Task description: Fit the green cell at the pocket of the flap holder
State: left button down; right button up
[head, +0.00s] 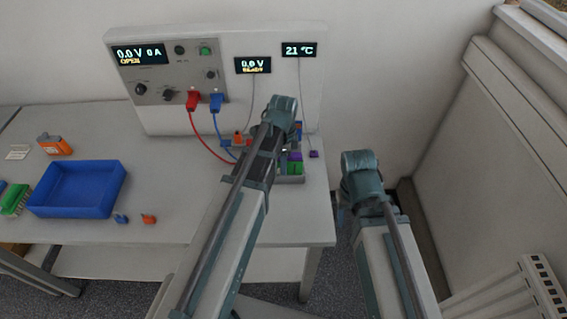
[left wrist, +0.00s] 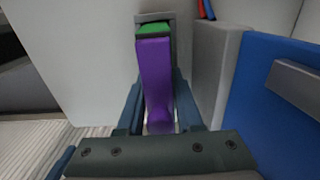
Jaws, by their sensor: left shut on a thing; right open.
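My left gripper (left wrist: 158,105) is shut on a purple piece (left wrist: 155,65), which lies lengthwise between its fingers in the left wrist view. A green block (left wrist: 153,29) shows at the far end of the purple piece, under a grey frame (left wrist: 155,17). I cannot tell whether green and purple are joined. In the head view a green block (head: 295,168) with purple by it shows at the bench's right end, just right of my left forearm, which hides much of the holder. My right gripper (head: 343,193) is open, mostly hidden behind its wrist, off the bench's right side.
A cycler panel (head: 165,68) with red and blue leads stands at the back. A blue tray (head: 78,205), an orange block (head: 55,144) and a green item (head: 14,199) are at the left. Small blue (head: 121,218) and orange (head: 149,218) clips lie near the front. A wall is at right.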

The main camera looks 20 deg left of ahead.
pick_arm(q)
jog(key=shift+f, duration=0.3)
dwell(0.5)
jog(key=shift+c, duration=2.4)
grip_release()
notch_tip(320, 180, up, 14)
jog(key=p, duration=1.3)
jog(key=shift+f, duration=0.1)
